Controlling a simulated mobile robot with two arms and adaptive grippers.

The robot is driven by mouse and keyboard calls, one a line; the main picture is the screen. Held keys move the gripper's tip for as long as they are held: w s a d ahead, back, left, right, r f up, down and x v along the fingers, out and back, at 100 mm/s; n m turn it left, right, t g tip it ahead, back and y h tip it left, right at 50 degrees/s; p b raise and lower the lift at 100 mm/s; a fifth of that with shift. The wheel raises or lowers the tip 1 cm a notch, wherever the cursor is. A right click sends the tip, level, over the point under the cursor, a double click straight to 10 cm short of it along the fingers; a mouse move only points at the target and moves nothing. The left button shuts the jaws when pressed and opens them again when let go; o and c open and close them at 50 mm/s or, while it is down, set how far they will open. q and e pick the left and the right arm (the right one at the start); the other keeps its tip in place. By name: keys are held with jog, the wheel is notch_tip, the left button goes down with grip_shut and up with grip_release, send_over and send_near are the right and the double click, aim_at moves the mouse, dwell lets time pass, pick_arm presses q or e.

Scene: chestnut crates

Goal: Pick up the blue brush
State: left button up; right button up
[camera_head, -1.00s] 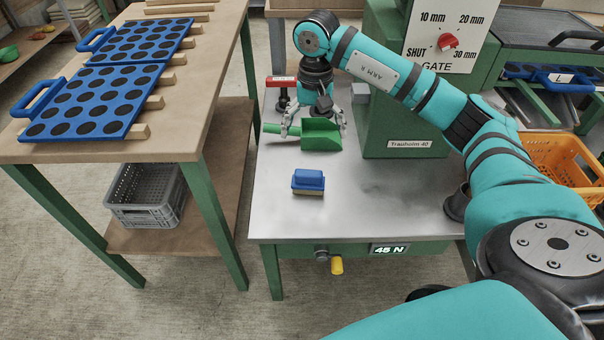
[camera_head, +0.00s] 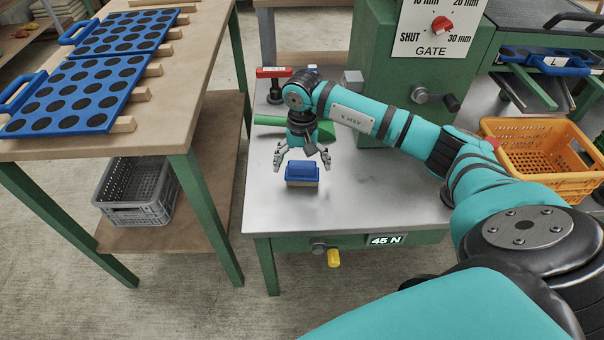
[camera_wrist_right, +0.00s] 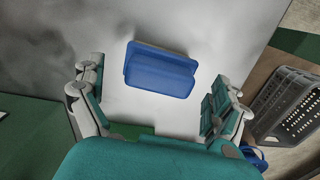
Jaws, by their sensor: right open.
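The blue brush (camera_head: 302,173) lies on the steel tabletop near its front edge, blue body on top and a tan bristle strip below. My right gripper (camera_head: 302,166) is open and empty, with its fingers just above and behind the brush in the head view. In the right wrist view the brush (camera_wrist_right: 160,70) lies beyond the open fingertips, roughly centred between them and apart from both. My left gripper does not show.
A green scoop (camera_head: 268,120) lies behind my right arm, partly hidden. The green machine (camera_head: 385,70) stands at the back right. An orange crate (camera_head: 545,180) is to the right. A wooden table with blue perforated trays (camera_head: 80,95) is to the left.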

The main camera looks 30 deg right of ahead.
jog(key=shift+f, duration=1.45)
jog(key=c, duration=1.1)
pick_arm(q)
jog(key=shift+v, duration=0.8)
pick_arm(e)
jog(key=shift+r, duration=0.1)
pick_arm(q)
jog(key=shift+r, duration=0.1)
pick_arm(e)
jog(key=shift+r, duration=0.65)
notch_tip(320, 180, up, 2)
jog(key=shift+r, duration=0.2)
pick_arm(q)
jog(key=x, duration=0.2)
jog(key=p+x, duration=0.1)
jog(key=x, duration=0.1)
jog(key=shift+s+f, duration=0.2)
pick_arm(e)
jog(key=s+d, duration=0.3)
jog(key=s, duration=0.1)
jog(key=s+d, duration=0.3)
jog(key=s, duration=0.1)
jog(key=s+d+r, duration=0.1)
jog(key=s+d, duration=0.2)
jog(key=s, duration=0.2)
jog(key=shift+s+r, duration=0.1)
